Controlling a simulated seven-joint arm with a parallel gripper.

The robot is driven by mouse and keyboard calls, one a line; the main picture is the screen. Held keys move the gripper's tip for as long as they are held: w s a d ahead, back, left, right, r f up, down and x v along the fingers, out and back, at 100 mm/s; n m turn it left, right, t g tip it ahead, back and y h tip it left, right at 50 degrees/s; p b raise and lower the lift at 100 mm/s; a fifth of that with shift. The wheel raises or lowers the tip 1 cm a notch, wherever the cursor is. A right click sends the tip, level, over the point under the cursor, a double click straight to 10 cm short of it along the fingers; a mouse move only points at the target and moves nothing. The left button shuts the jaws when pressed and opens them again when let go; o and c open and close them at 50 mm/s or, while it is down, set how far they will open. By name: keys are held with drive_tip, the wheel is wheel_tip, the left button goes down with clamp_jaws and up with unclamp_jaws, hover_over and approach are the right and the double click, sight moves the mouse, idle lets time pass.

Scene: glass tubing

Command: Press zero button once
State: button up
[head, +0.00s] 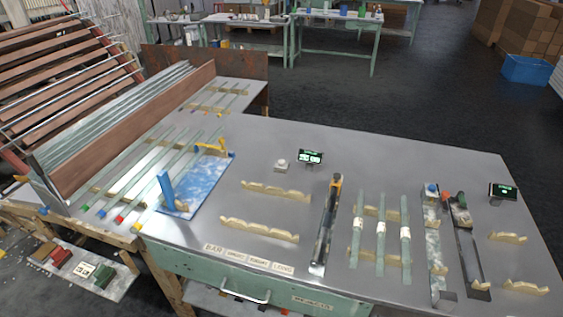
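A small pale box with a rounded button-like top (282,164) stands on the metal table, just left of a small black display with green lit digits (311,157). No label marking a zero button is readable. A blue round knob or button (432,189) sits at the far end of a grey fixture on the right, with a red part (447,196) beside it. A second black display (502,191) with a green readout stands at the right edge. My gripper does not show in this view.
A blue tray (200,185) and long tubes fill the left. Cream notched rests (260,229) stand mid-table. The table's back middle is clear.

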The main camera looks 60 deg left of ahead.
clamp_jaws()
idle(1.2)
